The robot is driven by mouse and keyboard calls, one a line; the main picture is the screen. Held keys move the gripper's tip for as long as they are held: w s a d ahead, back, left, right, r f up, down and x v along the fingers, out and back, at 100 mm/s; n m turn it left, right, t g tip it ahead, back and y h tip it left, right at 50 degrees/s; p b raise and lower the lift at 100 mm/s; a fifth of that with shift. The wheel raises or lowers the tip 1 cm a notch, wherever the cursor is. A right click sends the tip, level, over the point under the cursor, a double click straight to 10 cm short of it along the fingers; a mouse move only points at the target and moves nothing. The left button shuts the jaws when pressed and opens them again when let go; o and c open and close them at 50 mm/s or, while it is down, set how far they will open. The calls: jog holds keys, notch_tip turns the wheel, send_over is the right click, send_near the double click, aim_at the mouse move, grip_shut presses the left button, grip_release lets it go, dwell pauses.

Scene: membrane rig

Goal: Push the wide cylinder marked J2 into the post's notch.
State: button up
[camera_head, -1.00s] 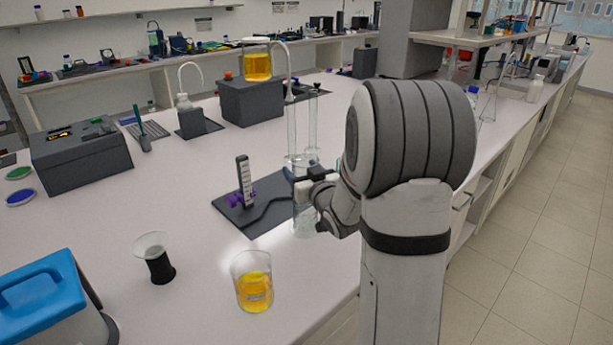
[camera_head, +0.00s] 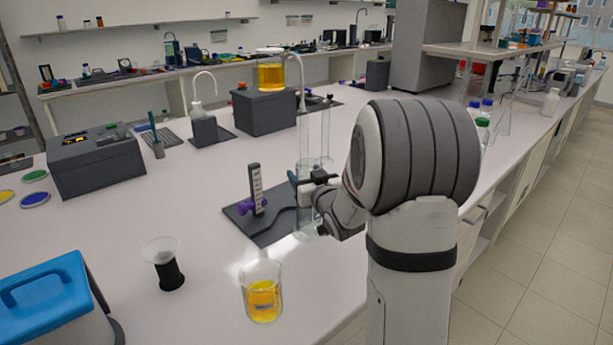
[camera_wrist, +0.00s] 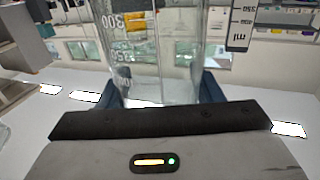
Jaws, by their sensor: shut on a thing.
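A tall clear glass cylinder (camera_head: 305,222) stands upright just right of the post in the head view. It fills the middle of the wrist view (camera_wrist: 150,62), with graduation marks; I cannot read J2 on it. My gripper (camera_wrist: 160,95) is shut around it, a blue finger on each side; in the head view my gripper (camera_head: 308,182) partly hides behind my arm. The upright post (camera_head: 257,188), with a pale scale and a purple part (camera_head: 244,207), stands on a dark base plate. A gap shows between post and cylinder. The notch is not clear.
A dark box (camera_head: 266,112) bears another yellow beaker behind.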

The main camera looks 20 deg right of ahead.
jog(key=shift+w, duration=0.15)
jog(key=shift+w+a+b, duration=0.35)
jog(key=shift+w+b, duration=0.05)
jog(key=shift+w, duration=0.5)
jog(key=shift+w+a+b, duration=0.4)
jog(key=shift+w+b, duration=0.05)
jog(key=shift+w, duration=0.4)
jog(key=shift+w+a+b, duration=0.35)
jog(key=shift+w+b, duration=0.05)
jog(key=shift+w, duration=0.5)
jog(key=shift+w+a+b, duration=0.3)
jog(key=shift+w+b, duration=0.1)
jog(key=shift+w, duration=0.15)
jog(key=o, duration=1.3)
jog(key=shift+c, duration=0.2)
jog(key=shift+s, duration=0.1)
